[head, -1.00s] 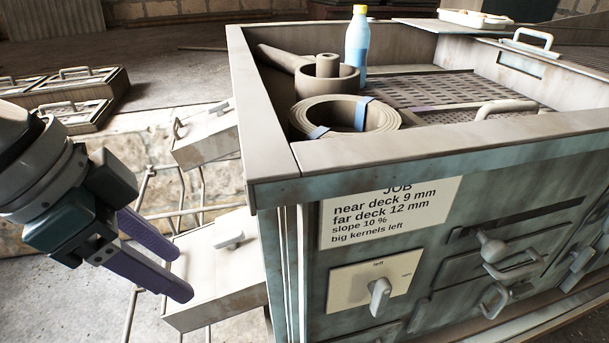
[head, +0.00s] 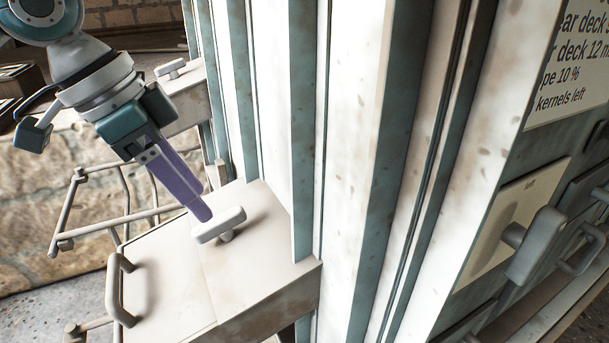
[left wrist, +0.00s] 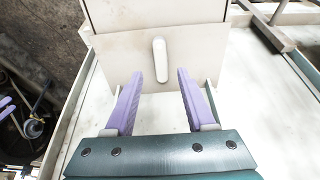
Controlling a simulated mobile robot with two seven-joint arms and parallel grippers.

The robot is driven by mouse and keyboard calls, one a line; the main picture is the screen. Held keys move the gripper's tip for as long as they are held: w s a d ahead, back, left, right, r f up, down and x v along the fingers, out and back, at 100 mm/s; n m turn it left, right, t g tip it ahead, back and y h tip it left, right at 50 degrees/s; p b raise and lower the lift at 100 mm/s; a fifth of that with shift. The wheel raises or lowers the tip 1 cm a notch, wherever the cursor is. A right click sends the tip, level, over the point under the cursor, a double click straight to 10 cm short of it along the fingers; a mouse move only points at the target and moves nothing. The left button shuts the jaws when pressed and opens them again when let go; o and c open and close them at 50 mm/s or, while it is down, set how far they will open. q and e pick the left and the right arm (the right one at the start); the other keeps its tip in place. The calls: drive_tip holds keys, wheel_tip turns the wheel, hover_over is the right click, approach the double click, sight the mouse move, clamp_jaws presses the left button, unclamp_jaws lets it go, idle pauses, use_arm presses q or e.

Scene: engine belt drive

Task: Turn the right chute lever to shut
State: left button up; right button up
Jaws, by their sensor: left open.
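The near chute (head: 245,285), the right one when its side of the machine is faced, has a pale bar lever (head: 228,222) on a short pivot on its top plate. My left gripper (head: 203,214) points down at this lever; in the head view its fingers overlap and its tip appears at the lever's far end. In the left wrist view the lever (left wrist: 160,60) lies just beyond and between the two open purple fingers (left wrist: 155,80), with a gap on both sides. Nothing is held. Purple tips at that view's left edge seem to be my right gripper (left wrist: 5,106).
A second chute with its own lever (head: 170,68) stands farther back. A loop handle (head: 118,290) rises at the near chute's outer edge, beside a tube frame (head: 75,205). The ribbed machine wall (head: 345,150) stands close on the right, with another lever (head: 535,245) on its front panel.

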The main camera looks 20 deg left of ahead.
sight(216, 219)
use_arm(q)
drive_tip(key=b+x, duration=0.1)
drive_tip(key=x, duration=0.4)
drive_tip(key=shift+a+f, duration=0.1)
drive_tip(key=shift+c, duration=0.2)
clamp_jaws()
